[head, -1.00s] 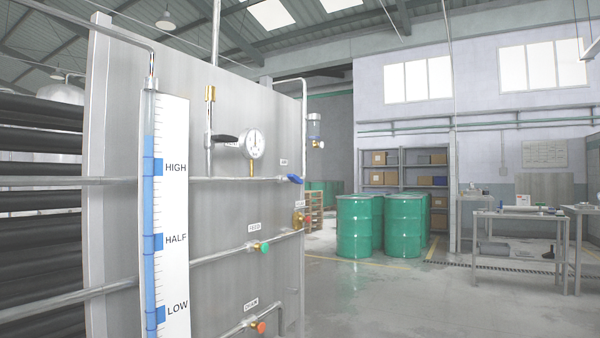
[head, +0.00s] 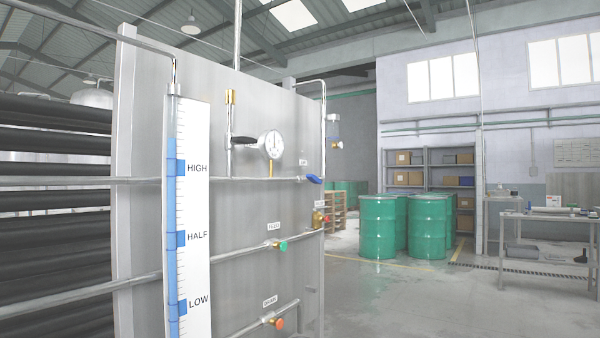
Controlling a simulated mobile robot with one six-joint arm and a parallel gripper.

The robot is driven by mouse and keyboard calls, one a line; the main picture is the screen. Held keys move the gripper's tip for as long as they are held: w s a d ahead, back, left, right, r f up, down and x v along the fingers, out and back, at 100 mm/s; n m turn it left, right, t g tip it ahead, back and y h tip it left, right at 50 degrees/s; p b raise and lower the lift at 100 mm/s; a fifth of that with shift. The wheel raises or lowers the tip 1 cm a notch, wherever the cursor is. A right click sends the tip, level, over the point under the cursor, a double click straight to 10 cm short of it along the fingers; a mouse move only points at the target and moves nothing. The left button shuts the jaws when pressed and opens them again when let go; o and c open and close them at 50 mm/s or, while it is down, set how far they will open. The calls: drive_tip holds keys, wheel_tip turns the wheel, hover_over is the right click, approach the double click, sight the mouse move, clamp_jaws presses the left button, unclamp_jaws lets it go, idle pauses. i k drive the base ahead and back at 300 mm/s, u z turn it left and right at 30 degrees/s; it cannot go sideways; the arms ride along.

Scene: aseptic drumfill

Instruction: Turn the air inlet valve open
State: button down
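The steel panel (head: 250,220) carries several small valves on pipes. A blue-handled valve (head: 314,180) sits at the right end of the upper pipe, under a small label (head: 303,162) too small to read surely. A black lever (head: 243,139) is at the vertical pipe left of the round gauge (head: 271,145). A brass valve with a red part (head: 319,219) is at the panel's right edge. I cannot tell surely which one is the air inlet valve. My gripper is not in view.
A green-handled valve (head: 282,246) and an orange-handled valve (head: 278,323) sit lower on the panel. A level gauge (head: 190,220) stands at its left. Green drums (head: 378,228), shelves (head: 432,157) and a work table (head: 545,222) stand beyond. The floor (head: 410,300) right of the panel is clear.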

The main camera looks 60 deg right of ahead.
sight(311, 178)
drive_tip(key=z, duration=1.35)
drive_tip(key=k, duration=0.1)
drive_tip(key=u, duration=2.75)
drive_tip(key=k, duration=1.05)
drive_tip(key=z, duration=3.25)
drive_tip(key=i, duration=0.15)
drive_tip(key=u, duration=1.4)
